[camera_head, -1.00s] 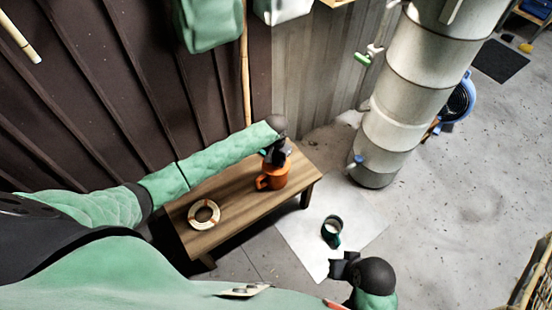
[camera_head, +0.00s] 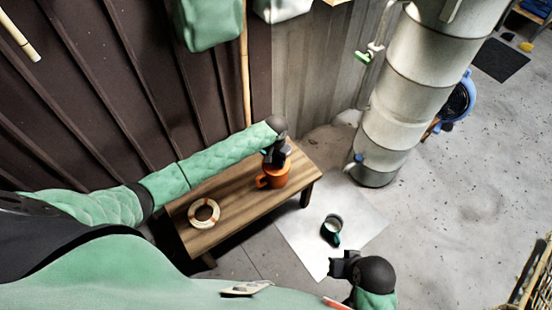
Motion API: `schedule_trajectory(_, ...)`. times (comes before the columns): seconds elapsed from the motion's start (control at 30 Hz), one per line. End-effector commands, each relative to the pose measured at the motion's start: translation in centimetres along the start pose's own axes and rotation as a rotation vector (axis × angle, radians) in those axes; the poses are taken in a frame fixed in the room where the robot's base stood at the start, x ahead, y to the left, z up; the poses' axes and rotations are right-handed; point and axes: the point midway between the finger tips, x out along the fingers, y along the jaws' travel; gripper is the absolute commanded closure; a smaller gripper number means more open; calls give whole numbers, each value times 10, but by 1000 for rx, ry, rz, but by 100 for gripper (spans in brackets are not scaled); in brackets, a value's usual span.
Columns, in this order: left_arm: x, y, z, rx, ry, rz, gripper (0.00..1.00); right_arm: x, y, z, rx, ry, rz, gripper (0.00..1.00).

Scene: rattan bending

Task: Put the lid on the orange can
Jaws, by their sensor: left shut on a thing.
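The orange can (camera_head: 272,178), with a handle on its left side, stands upright on the wooden bench near its right end. My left gripper (camera_head: 274,160) points down at the top of the can and is shut on the lid, which the dark fingers almost wholly hide. I cannot tell whether the lid touches the rim. My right gripper (camera_head: 338,267) is low in the view, away from the bench, and its finger opening is too small to make out.
A pale ring-shaped coil (camera_head: 204,213) lies on the left part of the bench (camera_head: 232,205). A dark green mug (camera_head: 332,231) stands on a white sheet (camera_head: 300,245) on the floor. A tall metal cylinder (camera_head: 405,100) stands to the right.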

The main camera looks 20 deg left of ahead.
Motion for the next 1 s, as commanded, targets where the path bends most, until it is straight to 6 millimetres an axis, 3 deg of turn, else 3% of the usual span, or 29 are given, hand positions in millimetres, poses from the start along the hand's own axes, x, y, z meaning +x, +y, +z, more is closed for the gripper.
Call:
schedule_trajectory(0.43,2,0,0,0,0,0,77,0,0,0,0,0,0,100)
schedule_trajectory(0.47,2,0,0,0,0,0,48,0,0,0,0,0,0,100)
schedule_trajectory(0.57,2,0,0,0,0,0,29,0,0,0,0,0,0,100)
schedule_trajectory(0.77,2,0,0,0,0,0,29,0,0,0,0,0,0,100)
schedule_trajectory(0.9,2,0,0,0,0,0,3,0,0,0,0,0,0,100)
schedule_trajectory(1.0,2,0,0,0,0,0,3,0,0,0,0,0,0,100)
